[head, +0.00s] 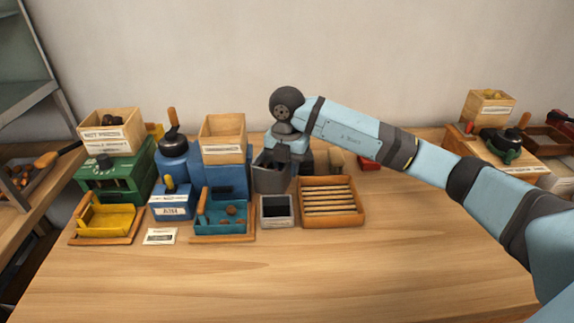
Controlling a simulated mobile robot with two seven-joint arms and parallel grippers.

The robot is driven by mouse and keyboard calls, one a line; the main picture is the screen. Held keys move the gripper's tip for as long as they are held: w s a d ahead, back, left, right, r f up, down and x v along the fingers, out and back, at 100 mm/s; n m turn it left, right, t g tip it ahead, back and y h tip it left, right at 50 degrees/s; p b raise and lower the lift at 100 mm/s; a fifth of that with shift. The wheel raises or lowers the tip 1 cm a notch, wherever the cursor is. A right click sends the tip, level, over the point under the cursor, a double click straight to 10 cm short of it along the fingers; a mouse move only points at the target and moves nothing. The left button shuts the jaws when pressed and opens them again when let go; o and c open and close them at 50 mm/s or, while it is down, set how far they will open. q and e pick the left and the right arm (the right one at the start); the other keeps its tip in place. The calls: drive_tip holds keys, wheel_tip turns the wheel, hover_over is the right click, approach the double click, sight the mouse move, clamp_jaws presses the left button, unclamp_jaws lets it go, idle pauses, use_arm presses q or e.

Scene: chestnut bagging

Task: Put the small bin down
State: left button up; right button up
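The small bin (270,178) is dark grey and open at the top, in the middle of the head view. It looks upright or nearly so, between the blue machine and the slatted wooden tray. My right arm reaches in from the right and bends downward. My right gripper (284,154) is at the bin's rim, with a dark finger over the wall, and appears shut on it. The far finger is hidden. I cannot tell whether the bin's base touches the table. My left gripper is not in view.
A grey-framed box with a dark top (277,210) stands just in front of the bin. The slatted wooden tray (332,223) is to its right; the blue machine (175,178) and teal tray (224,237) are left. The front of the wooden table (290,285) is clear.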

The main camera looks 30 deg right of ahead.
drive_tip(key=shift+r, duration=0.15)
wheel_tip(320, 180, up, 12)
drive_tip(key=p, duration=0.1)
idle(0.5)
idle(0.4)
